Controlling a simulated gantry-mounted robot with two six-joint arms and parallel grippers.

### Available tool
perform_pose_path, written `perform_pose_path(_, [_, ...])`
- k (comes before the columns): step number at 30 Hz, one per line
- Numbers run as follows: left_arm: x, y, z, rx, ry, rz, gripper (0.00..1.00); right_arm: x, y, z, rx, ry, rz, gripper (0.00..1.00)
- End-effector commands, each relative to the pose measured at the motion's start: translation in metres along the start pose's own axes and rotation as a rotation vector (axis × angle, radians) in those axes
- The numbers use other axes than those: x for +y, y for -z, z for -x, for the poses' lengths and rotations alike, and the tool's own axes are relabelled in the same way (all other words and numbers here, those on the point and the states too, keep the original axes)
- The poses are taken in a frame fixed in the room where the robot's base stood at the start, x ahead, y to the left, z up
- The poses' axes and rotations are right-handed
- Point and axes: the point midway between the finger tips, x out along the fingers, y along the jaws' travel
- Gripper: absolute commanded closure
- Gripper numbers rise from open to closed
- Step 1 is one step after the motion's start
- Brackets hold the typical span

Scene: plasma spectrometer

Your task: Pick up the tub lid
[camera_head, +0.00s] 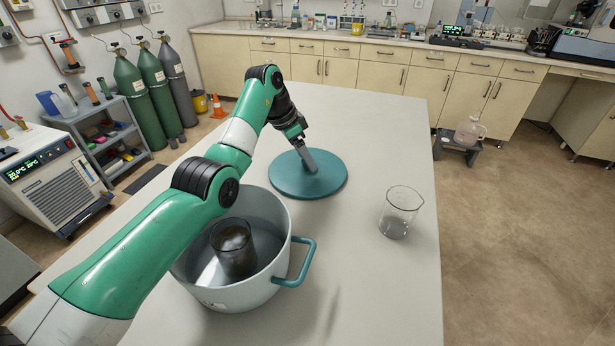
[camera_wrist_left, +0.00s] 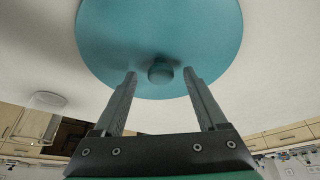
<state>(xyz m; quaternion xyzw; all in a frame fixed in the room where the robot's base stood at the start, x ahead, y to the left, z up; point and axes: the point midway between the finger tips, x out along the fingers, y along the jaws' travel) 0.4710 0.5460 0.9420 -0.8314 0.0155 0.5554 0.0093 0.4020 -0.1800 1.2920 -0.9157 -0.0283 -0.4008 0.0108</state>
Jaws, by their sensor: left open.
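The tub lid (camera_head: 290,180) is a flat teal disc lying on the white table beyond the tub. In the left wrist view the lid (camera_wrist_left: 160,35) fills the top, with its round knob (camera_wrist_left: 160,72) near the fingertips. My left gripper (camera_head: 308,165) reaches down over the middle of the lid. In the left wrist view its two fingers (camera_wrist_left: 160,76) are apart, one on each side of the knob, with gaps showing. The grey tub (camera_head: 220,294) with a teal handle stands open in front of the lid, partly hidden by my left arm. My right gripper is not seen.
A dark-filled beaker (camera_head: 235,250) stands inside the tub. An empty glass beaker (camera_head: 399,213) stands on the table right of the lid. The white table (camera_head: 380,300) is clear at front right and behind the lid. Its right edge runs past the beaker.

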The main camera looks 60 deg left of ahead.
Motion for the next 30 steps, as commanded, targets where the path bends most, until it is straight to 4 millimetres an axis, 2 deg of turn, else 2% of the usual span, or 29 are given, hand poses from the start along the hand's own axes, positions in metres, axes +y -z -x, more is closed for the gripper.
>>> perform_pose_path(2, [0.0002,-0.0005,-0.0068,0.001,0.0,0.0,0.25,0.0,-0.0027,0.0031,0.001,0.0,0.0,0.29])
perform_pose_path(8, [0.0,0.0003,-0.0059,0.002,0.0,0.0,0.25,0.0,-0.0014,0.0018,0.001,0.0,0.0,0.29])
perform_pose_path(21, [0.0001,0.0001,-0.0059,0.001,0.0,0.0,1.0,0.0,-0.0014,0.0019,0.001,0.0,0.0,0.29])
perform_pose_path(30, [0.0001,0.0005,-0.0051,0.002,0.0,0.0,1.0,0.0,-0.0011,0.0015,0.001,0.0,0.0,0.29])
